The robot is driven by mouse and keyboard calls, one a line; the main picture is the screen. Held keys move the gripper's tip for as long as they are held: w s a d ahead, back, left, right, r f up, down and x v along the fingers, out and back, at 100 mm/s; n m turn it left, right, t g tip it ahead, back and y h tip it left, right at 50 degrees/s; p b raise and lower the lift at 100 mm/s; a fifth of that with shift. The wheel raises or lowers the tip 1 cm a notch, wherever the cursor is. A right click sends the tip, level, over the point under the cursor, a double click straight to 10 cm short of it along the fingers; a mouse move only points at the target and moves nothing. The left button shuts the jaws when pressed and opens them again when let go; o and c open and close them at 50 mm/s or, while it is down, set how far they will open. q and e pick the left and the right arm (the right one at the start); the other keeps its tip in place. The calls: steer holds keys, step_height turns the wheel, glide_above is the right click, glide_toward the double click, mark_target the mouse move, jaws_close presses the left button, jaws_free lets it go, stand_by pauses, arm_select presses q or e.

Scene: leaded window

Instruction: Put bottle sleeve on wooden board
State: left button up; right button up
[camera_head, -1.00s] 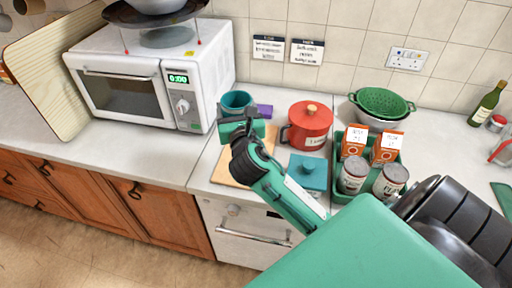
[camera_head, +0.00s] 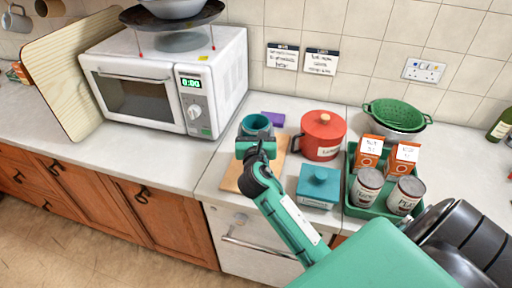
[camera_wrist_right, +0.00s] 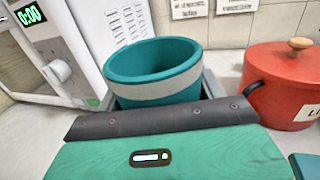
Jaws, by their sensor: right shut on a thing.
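The bottle sleeve (camera_head: 256,123) is a teal, open-topped cylinder. The right wrist view shows it (camera_wrist_right: 150,78) upright with a grey band around it. My right gripper (camera_head: 256,146) is shut on the sleeve, with jaws on either side of its lower part. A small wooden board (camera_head: 232,180) lies flat on the counter beneath the gripper, partly covered by my arm. Whether the sleeve's base touches anything is hidden. A larger pale wooden board (camera_head: 62,75) leans beside the microwave. My left gripper is not in view.
The white microwave (camera_head: 217,85) stands left of the sleeve. A red pot (camera_head: 322,135) and a teal lidded box (camera_head: 319,186) are to the right, by a green tray (camera_head: 358,208) with cans and cartons. A purple item (camera_head: 273,118) lies behind.

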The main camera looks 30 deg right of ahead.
step_height(320, 180, down, 7)
steer(key=shift+r+b, duration=0.15)
steer(key=shift+b, duration=0.15)
steer(key=o, duration=1.1)
steer(key=shift+c, duration=0.2)
